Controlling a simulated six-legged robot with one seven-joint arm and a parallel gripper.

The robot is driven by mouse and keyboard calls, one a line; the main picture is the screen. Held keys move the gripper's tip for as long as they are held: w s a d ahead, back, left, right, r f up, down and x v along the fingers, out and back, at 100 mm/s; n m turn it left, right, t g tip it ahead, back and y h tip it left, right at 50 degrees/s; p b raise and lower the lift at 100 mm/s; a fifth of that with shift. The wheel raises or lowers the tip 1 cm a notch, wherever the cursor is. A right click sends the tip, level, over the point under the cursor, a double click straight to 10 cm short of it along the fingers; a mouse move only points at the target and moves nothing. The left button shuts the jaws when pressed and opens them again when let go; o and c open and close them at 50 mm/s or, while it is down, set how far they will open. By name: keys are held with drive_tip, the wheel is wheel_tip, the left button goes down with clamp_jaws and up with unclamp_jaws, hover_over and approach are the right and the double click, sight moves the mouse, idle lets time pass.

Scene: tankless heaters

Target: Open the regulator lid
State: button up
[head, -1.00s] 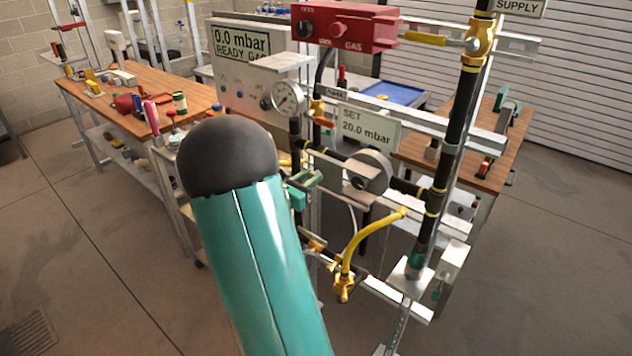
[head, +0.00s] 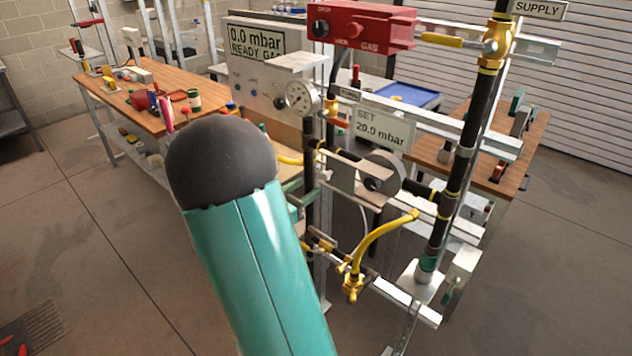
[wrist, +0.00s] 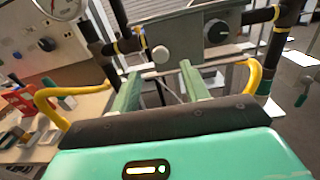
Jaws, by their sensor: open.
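The regulator (head: 382,172) is on the black pipework, with a round grey body and a flat grey metal plate, which looks like its lid (head: 342,176), at its left. In the wrist view the grey box-like lid (wrist: 185,40) is straight ahead, with a dark round knob (wrist: 217,32) on its right and a small pale round knob (wrist: 160,54) at its lower left. My gripper (wrist: 158,75) is open, its two green fingers pointing at the lid's lower edge with nothing between them. Contact cannot be told. In the head view my arm hides most of the gripper.
A pressure gauge (head: 301,97) and a "SET 20.0 mbar" sign (head: 383,130) are close above. A red gas box (head: 362,28) is higher up. A wooden bench (head: 150,120) stands at left; open floor lies in front.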

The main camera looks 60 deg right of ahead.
drive_tip(key=w+a, duration=0.1)
drive_tip(key=a, duration=0.5)
drive_tip(key=shift+a, duration=0.3)
drive_tip(key=s+a+r+m+t+y, duration=0.2)
drive_tip(key=a+m+y, duration=0.3)
drive_tip(key=a, duration=0.7)
drive_tip(key=s+a+r+m+t+y, duration=0.2)
drive_tip(key=a+m+y, duration=0.3)
drive_tip(key=a, duration=0.7)
drive_tip(key=s+a+r+m+t+y, duration=0.2)
drive_tip(key=a+r+m+t+y, duration=0.2)
drive_tip(key=a, duration=0.8)
drive_tip(key=m+y, duration=0.2)
drive_tip(key=y, duration=0.1)
drive_tip(key=shift+s+a+r+y, duration=0.15)
drive_tip(key=shift+s+r+y, duration=0.15)
drive_tip(key=shift+s+y, duration=0.1)
